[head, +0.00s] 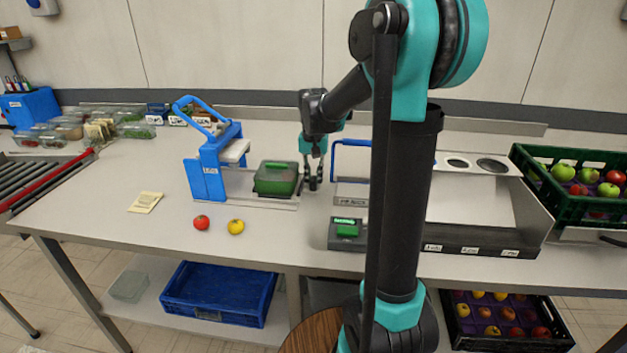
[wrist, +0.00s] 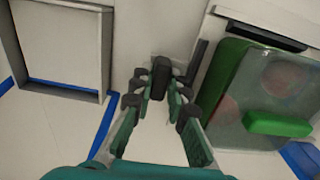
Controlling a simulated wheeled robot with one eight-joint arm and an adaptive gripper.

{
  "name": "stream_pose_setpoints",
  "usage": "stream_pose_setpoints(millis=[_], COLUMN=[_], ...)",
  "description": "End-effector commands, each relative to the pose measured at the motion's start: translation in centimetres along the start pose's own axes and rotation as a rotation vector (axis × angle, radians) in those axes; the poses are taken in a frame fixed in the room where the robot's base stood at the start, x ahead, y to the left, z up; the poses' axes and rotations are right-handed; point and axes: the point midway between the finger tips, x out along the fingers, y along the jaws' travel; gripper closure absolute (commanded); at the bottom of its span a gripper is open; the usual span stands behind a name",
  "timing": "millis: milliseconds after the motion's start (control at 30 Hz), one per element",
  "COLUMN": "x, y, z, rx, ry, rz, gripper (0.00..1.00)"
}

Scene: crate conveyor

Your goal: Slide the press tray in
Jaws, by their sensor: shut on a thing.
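The blue press (head: 208,165) stands on the table with its blue lever raised. Its pale tray (head: 275,202) sticks out to the right, toward my gripper. A green box (head: 276,182) with a clear lid and a green grip sits on the tray, outside the press; it also shows at the right of the wrist view (wrist: 268,95). My gripper (head: 313,182) is at the tray's outer end, right of the box. In the wrist view, my fingers (wrist: 160,92) are closed around the tray's dark upright handle (wrist: 162,70). The fingertips partly hide where it joins the tray.
A grey frame with a blue handle (head: 350,190) stands close to the right of my gripper. A green-buttoned box (head: 346,231) is at the front edge. A note (head: 146,202) lies left.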

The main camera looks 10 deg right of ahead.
Motion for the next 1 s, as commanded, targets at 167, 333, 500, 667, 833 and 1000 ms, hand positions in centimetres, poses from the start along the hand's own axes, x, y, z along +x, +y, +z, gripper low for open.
stream_pose_setpoints(millis=[167, 333, 500, 667, 833, 1000], x=[0.0, -0.1, 0.0, -0.1, -0.1, -0.1], y=[-1.6, -6.2, -10.6, -12.8, -13.1, -13.1], z=[-0.1, -0.1, -0.1, -0.1, -0.1, -0.1], rx=[-0.003, -0.007, -0.004, -0.001, 0.0, 0.001], ry=[0.0, 0.0, 0.001, 0.001, 0.002, 0.002], rz=[0.0, 0.0, 0.0, 0.0, 0.0, 0.0], gripper=[1.0, 1.0, 1.0, 1.0, 1.0, 1.0])
